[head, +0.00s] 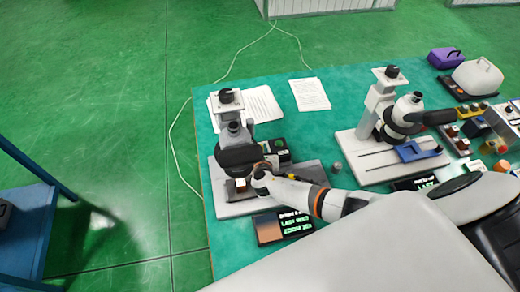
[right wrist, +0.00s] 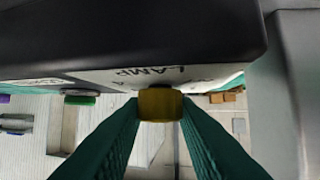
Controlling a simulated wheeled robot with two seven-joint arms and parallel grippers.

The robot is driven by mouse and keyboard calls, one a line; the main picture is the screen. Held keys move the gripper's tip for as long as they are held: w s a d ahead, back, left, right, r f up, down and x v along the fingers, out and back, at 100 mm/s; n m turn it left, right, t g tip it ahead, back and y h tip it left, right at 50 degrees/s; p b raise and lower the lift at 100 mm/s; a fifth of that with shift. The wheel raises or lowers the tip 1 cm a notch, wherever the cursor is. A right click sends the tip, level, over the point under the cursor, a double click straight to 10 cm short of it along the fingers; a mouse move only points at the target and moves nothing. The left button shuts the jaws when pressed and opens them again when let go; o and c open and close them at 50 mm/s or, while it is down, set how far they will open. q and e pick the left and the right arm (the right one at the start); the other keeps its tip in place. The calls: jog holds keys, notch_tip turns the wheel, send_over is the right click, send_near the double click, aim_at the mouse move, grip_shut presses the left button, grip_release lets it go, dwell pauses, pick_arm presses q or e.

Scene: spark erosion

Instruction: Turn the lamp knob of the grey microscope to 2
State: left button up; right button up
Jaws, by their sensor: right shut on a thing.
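The grey microscope (head: 234,132) stands at the left end of the green-topped table in the head view, with a black head and a pale base plate. My right arm reaches in from the right, and my right gripper (head: 261,172) is at the microscope's right side. In the right wrist view, the yellow lamp knob (right wrist: 160,105) sits between the two teal fingers of my right gripper (right wrist: 160,112), which is shut on it. A white label above it reads LAMP, upside down, with a 4 visible. The knob's setting cannot be made out. My left gripper is out of view.
A second, whiter microscope (head: 380,125) stands to the right, with a blue piece (head: 418,152) on its base. A dark display panel (head: 284,226) lies in front of the grey microscope. Paper sheets (head: 310,94) lie behind. Several small items crowd the table's right end.

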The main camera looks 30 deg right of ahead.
jog(key=o, duration=1)
jog(key=shift+v, duration=3.7)
